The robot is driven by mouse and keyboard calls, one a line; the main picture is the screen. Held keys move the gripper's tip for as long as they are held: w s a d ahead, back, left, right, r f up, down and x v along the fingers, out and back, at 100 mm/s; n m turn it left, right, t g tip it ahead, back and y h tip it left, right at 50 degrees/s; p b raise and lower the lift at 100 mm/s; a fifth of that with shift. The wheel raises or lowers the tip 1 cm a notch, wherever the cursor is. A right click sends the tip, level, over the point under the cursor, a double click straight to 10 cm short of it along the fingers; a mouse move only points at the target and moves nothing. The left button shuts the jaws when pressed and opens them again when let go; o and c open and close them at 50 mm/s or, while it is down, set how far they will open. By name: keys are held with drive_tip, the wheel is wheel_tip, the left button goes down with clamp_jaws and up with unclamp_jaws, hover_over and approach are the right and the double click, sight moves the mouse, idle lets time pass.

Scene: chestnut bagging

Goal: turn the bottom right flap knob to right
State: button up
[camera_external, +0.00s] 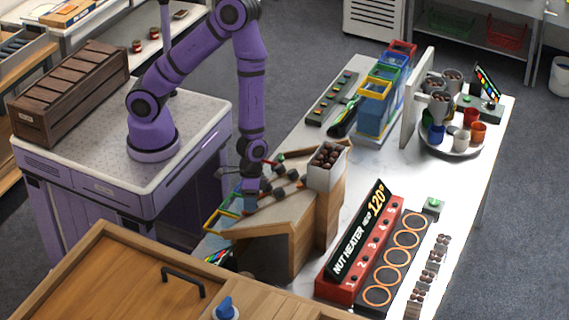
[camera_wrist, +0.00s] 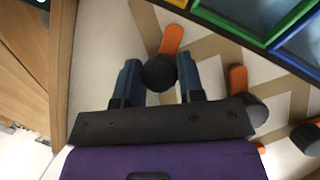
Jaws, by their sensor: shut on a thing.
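My gripper (camera_external: 250,200) reaches down to the sloped wooden board (camera_external: 270,217) in the external view. In the wrist view, my gripper (camera_wrist: 158,70) has its two blue fingers on either side of a round black flap knob (camera_wrist: 159,76) and is shut on it. An orange flap (camera_wrist: 172,38) extends from this knob, toward the top and slightly right in the wrist view. A second orange flap (camera_wrist: 238,78) and its black knob (camera_wrist: 256,110) are to the right. Another black knob (camera_wrist: 306,138) is at the right edge. In the external view, the arm hides the held knob.
Tan chevron strips mark the pale board. Green, yellow and blue bin frames (camera_wrist: 265,22) adjoin it. In the external view, a white box of chestnuts (camera_external: 325,178) stands at the ramp's top. The red nut heater (camera_external: 345,290) is to the right.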

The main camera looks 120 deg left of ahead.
drive_tip(key=shift+n+t+h, duration=0.55)
drive_tip(key=shift+n, duration=1)
drive_tip(key=shift+n+t+h, duration=0.55)
drive_tip(key=shift+n, duration=1)
drive_tip(key=o, duration=0.9)
drive_tip(key=shift+s+a, duration=0.1)
drive_tip(key=v, duration=1)
drive_tip(key=shift+s+a+r, duration=0.15)
drive_tip(key=shift+s+r, duration=0.05)
drive_tip(key=shift+r, duration=0.05)
